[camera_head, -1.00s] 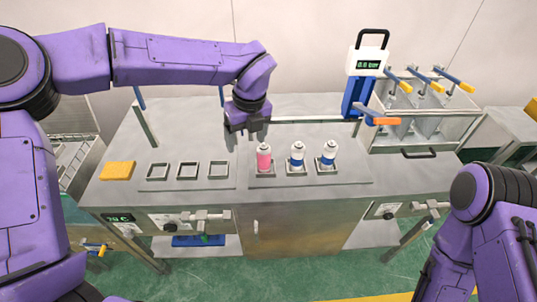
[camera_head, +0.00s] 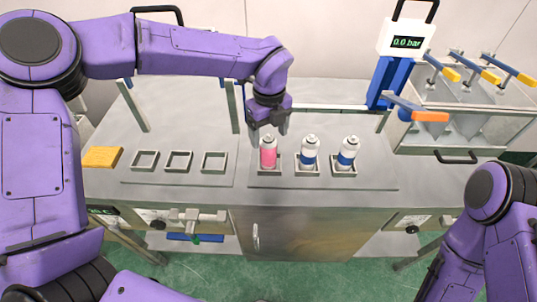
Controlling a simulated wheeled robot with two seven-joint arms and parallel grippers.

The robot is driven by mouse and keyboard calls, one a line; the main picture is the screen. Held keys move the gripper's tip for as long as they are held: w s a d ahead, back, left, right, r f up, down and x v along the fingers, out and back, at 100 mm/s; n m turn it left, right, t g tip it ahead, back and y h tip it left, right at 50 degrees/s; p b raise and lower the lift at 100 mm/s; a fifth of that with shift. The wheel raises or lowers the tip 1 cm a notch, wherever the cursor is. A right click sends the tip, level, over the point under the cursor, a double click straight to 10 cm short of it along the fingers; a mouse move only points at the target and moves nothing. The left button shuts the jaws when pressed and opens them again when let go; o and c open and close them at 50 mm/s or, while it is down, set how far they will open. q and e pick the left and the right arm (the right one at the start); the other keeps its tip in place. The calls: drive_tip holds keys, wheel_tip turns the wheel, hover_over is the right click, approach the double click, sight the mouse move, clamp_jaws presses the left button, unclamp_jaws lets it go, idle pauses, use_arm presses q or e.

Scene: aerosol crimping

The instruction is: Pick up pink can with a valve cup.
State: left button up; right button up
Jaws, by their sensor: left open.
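The pink can (camera_head: 268,154) stands upright in a square holder on the worktop, with a pale upper part and a pale cap-like valve cup on top. My left gripper (camera_head: 268,128) is open, pointing down just behind and above the can's top. Whether its fingers touch the can cannot be told. Two white cans with blue bands, one in the middle (camera_head: 309,154) and one at the right (camera_head: 347,154), stand in holders to the right of the pink can. My right arm shows at the lower right; its gripper is out of view.
Three empty square holders, one of them the left one (camera_head: 145,160), sit left of the cans. A yellow sponge-like block (camera_head: 102,157) lies at the far left. A blue crimping stand with a display (camera_head: 407,42) and orange-tipped lever rises behind right.

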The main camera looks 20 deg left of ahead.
sight(268, 147)
use_arm(q)
drive_tip(key=f, duration=0.1)
drive_tip(key=f+p, duration=0.1)
drive_tip(key=f, duration=0.1)
drive_tip(key=f+p, duration=0.1)
drive_tip(key=f, duration=0.1)
drive_tip(key=shift+s, duration=0.3)
drive_tip(key=shift+w+f, duration=0.1)
drive_tip(key=shift+f, duration=0.05)
drive_tip(key=c, duration=1.3)
